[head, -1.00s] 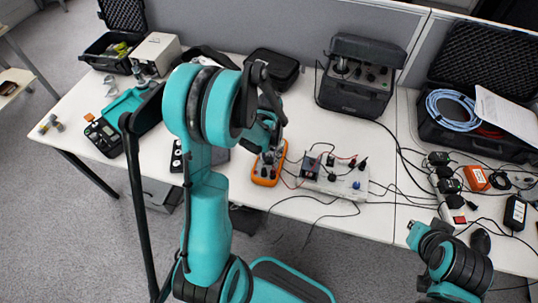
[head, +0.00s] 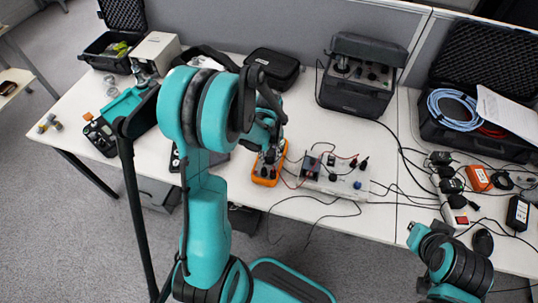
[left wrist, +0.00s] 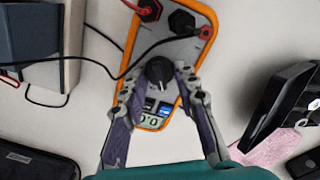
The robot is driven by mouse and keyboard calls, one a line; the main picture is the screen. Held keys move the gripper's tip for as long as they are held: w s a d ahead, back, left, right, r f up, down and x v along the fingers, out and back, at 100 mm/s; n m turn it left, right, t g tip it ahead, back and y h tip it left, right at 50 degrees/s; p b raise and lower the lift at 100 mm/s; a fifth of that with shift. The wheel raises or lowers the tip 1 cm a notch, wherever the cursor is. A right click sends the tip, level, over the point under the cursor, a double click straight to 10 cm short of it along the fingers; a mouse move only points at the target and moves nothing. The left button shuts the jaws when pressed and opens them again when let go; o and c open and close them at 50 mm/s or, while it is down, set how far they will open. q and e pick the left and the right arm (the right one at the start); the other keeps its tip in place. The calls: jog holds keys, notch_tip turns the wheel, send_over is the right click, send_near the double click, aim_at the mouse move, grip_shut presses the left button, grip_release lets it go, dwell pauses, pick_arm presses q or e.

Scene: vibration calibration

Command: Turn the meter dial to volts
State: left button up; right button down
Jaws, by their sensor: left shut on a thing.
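The orange-edged meter (head: 266,172) lies on the white table, left of a small panel. My left gripper (head: 270,157) is over the meter. In the left wrist view its two fingers (left wrist: 160,74) are shut on the dial, one on each side. The dial's scale is too small to read, so I cannot tell its setting. My right gripper is out of view; only part of that arm shows at lower right.
Leads run from the meter's jacks (left wrist: 181,22) to the panel (head: 337,182) beside it. A black instrument case (head: 357,85) stands behind. A power strip (head: 447,200) and adapters lie to the right.

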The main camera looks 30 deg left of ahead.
aim_at(269, 157)
pick_arm(q)
jog(key=shift+n, duration=0.6)
jog(key=o, duration=1.2)
jog(key=shift+c, duration=0.2)
notch_tip(269, 157, up, 12)
